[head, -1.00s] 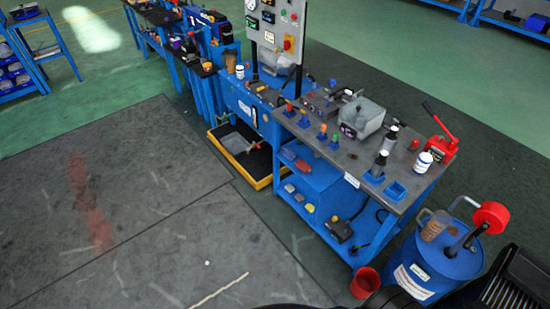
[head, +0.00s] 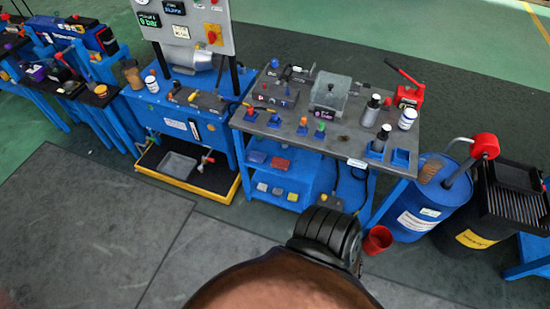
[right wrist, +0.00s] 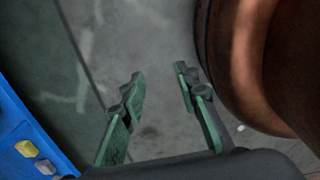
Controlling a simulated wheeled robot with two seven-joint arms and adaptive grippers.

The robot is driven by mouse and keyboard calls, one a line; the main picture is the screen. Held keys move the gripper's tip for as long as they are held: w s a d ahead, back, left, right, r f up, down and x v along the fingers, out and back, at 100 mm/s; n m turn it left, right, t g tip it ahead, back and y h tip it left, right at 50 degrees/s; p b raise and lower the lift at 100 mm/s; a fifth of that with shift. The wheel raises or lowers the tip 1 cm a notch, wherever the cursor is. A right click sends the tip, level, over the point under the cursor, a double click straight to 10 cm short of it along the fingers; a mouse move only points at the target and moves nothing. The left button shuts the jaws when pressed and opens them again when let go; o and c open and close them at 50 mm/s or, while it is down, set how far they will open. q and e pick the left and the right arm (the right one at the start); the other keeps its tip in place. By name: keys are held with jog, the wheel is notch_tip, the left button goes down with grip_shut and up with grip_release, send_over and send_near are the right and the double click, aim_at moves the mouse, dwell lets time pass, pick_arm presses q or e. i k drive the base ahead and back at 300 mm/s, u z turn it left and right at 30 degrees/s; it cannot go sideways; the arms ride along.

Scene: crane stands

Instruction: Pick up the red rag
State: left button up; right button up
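A small red, flat item that looks like the folded red rag (head: 280,163) lies on the upper shelf under the grey-topped workbench (head: 345,146), next to a blue one (head: 257,157). It is too small to make out its cloth clearly. My right gripper (right wrist: 158,76) shows in the right wrist view with its two green-and-black fingers apart and nothing between them, above the grey floor. The rag does not show in that view. My left gripper is not in view.
Yellow and grey blocks (head: 277,191) lie on a shelf below the red item. A red bucket (head: 377,240) and a blue drum (head: 430,205) stand right of the bench. A yellow-rimmed tray (head: 222,199) lies left of it. The floor in front is mostly clear.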

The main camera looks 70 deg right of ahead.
aim_at(277, 163)
jog(key=z, duration=0.6)
jog(key=i, duration=0.9)
jog(key=z, duration=0.95)
